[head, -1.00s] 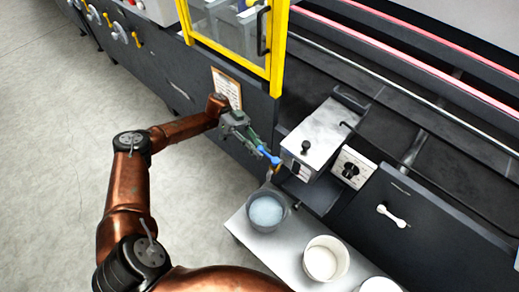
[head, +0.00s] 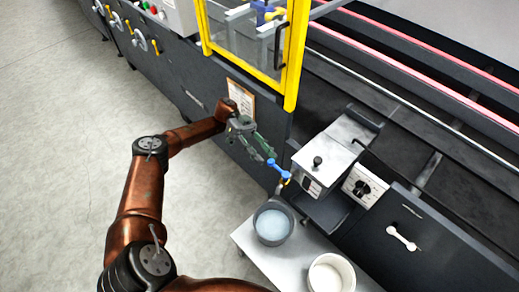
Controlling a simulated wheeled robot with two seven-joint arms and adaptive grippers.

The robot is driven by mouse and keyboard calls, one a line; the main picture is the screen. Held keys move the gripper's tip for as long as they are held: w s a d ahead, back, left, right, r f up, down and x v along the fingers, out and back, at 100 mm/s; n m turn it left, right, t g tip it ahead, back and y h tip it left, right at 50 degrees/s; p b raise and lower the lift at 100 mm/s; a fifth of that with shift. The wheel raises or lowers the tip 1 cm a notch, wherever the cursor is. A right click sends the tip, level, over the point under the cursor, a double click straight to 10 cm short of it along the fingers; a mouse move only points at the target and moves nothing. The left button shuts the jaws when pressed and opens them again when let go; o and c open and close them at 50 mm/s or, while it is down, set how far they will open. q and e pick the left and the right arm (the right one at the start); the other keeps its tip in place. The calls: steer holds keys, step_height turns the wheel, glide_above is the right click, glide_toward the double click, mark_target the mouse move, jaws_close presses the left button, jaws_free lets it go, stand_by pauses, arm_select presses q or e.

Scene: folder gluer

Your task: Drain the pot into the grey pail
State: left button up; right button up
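The glue pot (head: 328,153) is a pale metal box with a black knob on its lid, mounted on the side of the machine. A blue lever (head: 278,168) sits at its lower left, by a small brass-coloured outlet (head: 280,187). The grey pail (head: 273,225) stands upright below the outlet with pale bluish liquid in it. No falling stream is discernible. My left gripper (head: 265,153) is at the outer end of the blue lever, reaching in from the left. Whether its fingers are closed on the lever is too small to tell. My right gripper is out of view.
A white bucket (head: 331,274) stands beside the pail on the pale bench (head: 257,257). A dial plate (head: 366,187) is right of the pot. A yellow-framed guard (head: 292,60) rises behind my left gripper. The floor at left is clear.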

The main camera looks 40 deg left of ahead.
arm_select(q)
steer(key=v, duration=0.3)
steer(key=shift+a, duration=0.25)
stand_by(0.4)
